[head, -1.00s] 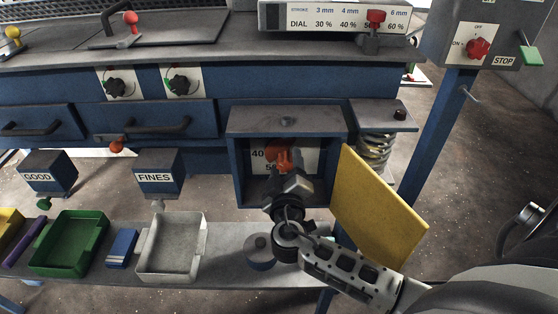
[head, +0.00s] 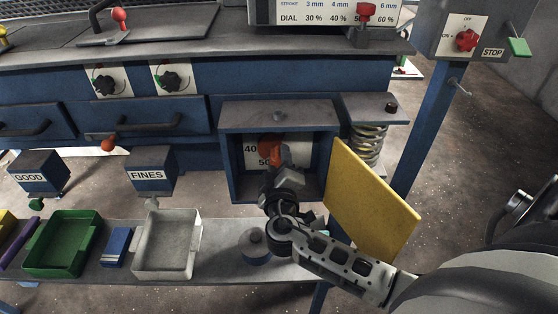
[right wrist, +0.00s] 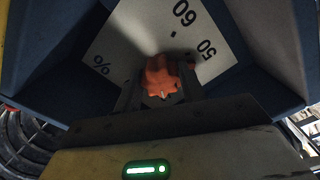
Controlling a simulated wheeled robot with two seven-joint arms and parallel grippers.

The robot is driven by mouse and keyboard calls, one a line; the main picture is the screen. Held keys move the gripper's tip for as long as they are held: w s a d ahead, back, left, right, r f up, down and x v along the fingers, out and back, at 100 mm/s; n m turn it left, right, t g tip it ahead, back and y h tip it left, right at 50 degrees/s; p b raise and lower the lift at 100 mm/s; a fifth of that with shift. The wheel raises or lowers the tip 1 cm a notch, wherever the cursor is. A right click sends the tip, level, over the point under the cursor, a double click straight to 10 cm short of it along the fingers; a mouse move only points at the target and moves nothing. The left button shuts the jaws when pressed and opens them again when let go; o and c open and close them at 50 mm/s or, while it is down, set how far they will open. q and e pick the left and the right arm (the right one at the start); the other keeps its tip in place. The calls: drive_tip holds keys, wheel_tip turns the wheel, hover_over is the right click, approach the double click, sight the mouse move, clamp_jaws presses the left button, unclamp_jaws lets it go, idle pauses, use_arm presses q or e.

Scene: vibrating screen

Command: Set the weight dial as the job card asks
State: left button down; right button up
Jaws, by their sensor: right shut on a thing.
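The weight dial has an orange knob (head: 269,147) on a white scale plate (head: 297,151) inside a blue box (head: 231,170). My right gripper (head: 279,159) reaches into the box from the front and is shut on the knob. In the right wrist view the orange knob (right wrist: 162,78) sits between my fingers, with "50", "60" and "%" readable on the plate (right wrist: 135,35). In the head view "40" and "50" show left of the gripper. The pointer's exact setting is hard to tell. My left gripper is out of view.
A yellow door (head: 372,200) hangs open right of the box. A stroke and dial chart (head: 325,12) is above, partly hidden by a red knob (head: 366,10). A shelf (head: 218,265) below holds a green tray (head: 60,245) and a pale tray (head: 166,245). A spring (head: 367,148) stands right.

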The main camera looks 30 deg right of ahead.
drive_tip(key=n, duration=0.3)
drive_tip(key=shift+n+p, duration=0.3)
drive_tip(key=shift+p, duration=0.05)
drive_tip(key=shift+n+p, duration=0.35)
drive_tip(key=shift+n, duration=1.35)
drive_tip(key=shift+n+p, duration=0.3)
drive_tip(key=shift+n, duration=0.2)
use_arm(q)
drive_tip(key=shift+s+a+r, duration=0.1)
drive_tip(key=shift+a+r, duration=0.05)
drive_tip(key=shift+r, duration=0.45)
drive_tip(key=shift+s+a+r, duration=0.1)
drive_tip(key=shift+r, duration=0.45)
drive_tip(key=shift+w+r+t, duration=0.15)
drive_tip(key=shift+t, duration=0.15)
use_arm(e)
drive_tip(key=o, duration=0.9)
drive_tip(key=shift+o, duration=0.2)
